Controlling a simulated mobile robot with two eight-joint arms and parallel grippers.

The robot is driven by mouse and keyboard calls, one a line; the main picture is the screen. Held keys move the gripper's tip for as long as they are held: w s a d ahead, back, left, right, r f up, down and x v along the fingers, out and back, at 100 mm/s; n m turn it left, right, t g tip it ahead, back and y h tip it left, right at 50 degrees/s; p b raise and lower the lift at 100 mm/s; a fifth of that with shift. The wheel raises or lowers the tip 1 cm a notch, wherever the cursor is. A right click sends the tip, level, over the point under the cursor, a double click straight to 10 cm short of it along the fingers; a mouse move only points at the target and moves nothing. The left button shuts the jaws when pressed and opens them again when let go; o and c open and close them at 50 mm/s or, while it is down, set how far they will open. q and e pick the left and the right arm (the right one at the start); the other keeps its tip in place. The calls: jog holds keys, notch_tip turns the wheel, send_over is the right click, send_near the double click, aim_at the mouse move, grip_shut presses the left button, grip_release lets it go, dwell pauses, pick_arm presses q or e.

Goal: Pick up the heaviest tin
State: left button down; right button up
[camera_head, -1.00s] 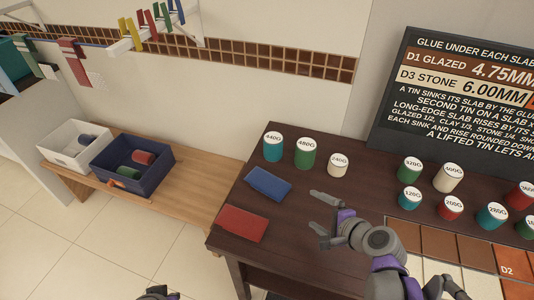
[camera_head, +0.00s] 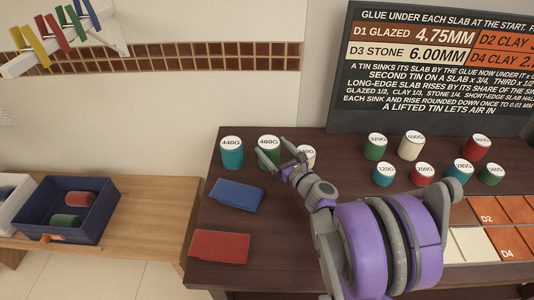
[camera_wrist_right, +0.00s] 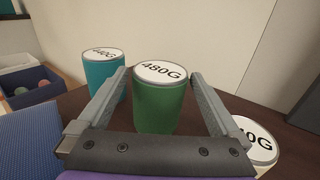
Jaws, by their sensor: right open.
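A green tin (camera_head: 269,155) marked 480G stands upright on the dark table, between a teal tin (camera_head: 232,154) marked 440G and a cream tin (camera_head: 308,156). My right gripper (camera_head: 272,147) reaches toward the green tin. In the right wrist view, the green tin (camera_wrist_right: 158,105) shows between my open fingers (camera_wrist_right: 160,78), with gaps at both sides. The teal tin (camera_wrist_right: 103,72) is outside the left finger, and the cream tin (camera_wrist_right: 257,140) is partly cut off at lower right. Several more tins, including a cream one (camera_head: 411,146), stand farther right; some labels are hard to read. My left gripper is out of view.
A blue pad (camera_head: 236,195) and a red pad (camera_head: 219,247) lie on the table's left side. A sign board (camera_head: 340,100) stands behind the right tins, with coloured slabs (camera_head: 474,245) in front. A navy bin (camera_head: 34,222) sits on the wooden bench.

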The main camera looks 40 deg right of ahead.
aim_at(264, 140)
jog(key=w, duration=0.4)
jog(key=w+f, duration=0.1)
jog(key=shift+w+d, duration=0.35)
jog(key=shift+w, duration=0.05)
jog(key=shift+s+r, duration=0.1)
grip_shut()
